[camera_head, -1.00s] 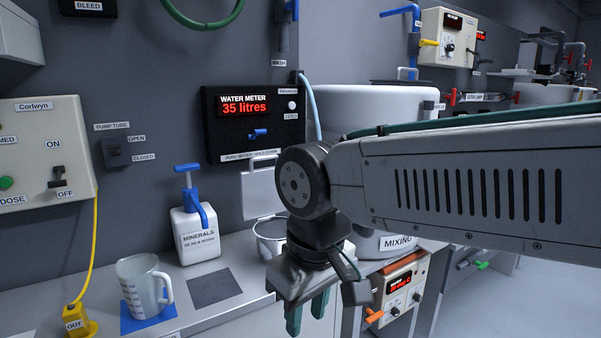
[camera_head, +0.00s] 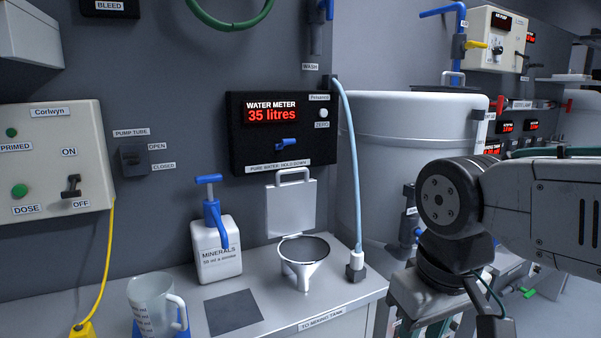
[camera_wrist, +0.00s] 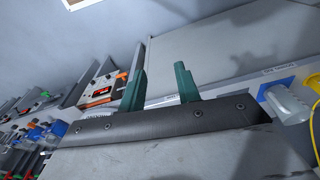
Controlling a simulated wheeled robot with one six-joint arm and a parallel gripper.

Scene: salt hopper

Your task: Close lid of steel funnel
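The steel funnel (camera_head: 302,270) stands on the counter in the head view. Its flat square lid (camera_head: 291,208) with a handle on top stands upright behind the mouth, so the funnel is open. My gripper (camera_head: 438,329) is low and to the right of the funnel, apart from it, and partly cut off by the lower picture edge. In the wrist view my gripper (camera_wrist: 160,80) shows two green fingers spread apart with nothing between them. I cannot make out the funnel or lid in the wrist view.
A white minerals bottle (camera_head: 218,252) with a blue pump stands left of the funnel. A clear jug (camera_head: 152,305) is at the front left. A pale blue hose (camera_head: 355,170) runs down just right of the lid. A large white tank (camera_head: 410,150) stands behind my arm.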

